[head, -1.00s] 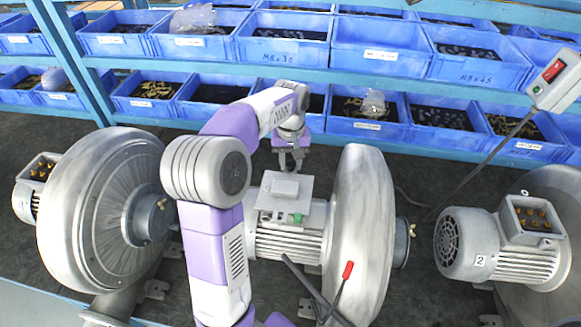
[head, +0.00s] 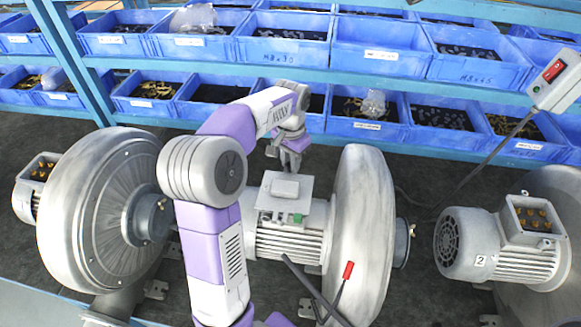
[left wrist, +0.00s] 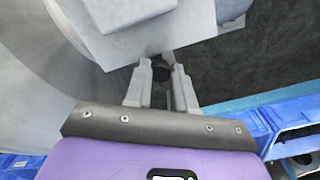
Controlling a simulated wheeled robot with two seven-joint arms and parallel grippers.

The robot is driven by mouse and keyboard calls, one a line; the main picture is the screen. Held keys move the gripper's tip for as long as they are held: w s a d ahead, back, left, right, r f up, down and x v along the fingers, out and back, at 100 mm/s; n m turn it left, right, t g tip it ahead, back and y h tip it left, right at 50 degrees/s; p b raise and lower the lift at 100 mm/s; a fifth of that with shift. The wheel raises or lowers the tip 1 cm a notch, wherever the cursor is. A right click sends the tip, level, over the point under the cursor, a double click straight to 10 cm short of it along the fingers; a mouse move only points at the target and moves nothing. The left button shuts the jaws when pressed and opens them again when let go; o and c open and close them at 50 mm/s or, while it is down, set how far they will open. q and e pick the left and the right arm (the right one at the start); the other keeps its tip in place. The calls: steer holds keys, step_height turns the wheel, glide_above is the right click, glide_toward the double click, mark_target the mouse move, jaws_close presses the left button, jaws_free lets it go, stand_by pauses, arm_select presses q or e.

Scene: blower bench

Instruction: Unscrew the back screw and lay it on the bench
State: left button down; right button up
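The middle blower motor (head: 285,245) lies on the bench with a grey terminal box and loose-looking lid (head: 286,188) on top. My left gripper (head: 290,160) is just behind that box, pointing down. In the left wrist view its two fingertips (left wrist: 163,72) stand on either side of a small dark round screw (left wrist: 160,71) at the box's back side and appear closed on it. The head view hides the screw behind the box and gripper. My right gripper is not in view.
Blowers stand at left (head: 100,205) and right (head: 500,245). The middle blower's housing (head: 360,235) is close right of the gripper. Blue bins (head: 365,130) line the back. A red-ended rod (head: 348,270) shows in front. Dark bench (head: 420,180) is bare behind.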

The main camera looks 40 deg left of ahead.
arm_select(q)
steer(key=shift+n, duration=1.7)
steer(key=shift+r, duration=0.7)
steer(key=shift+r, duration=1.9)
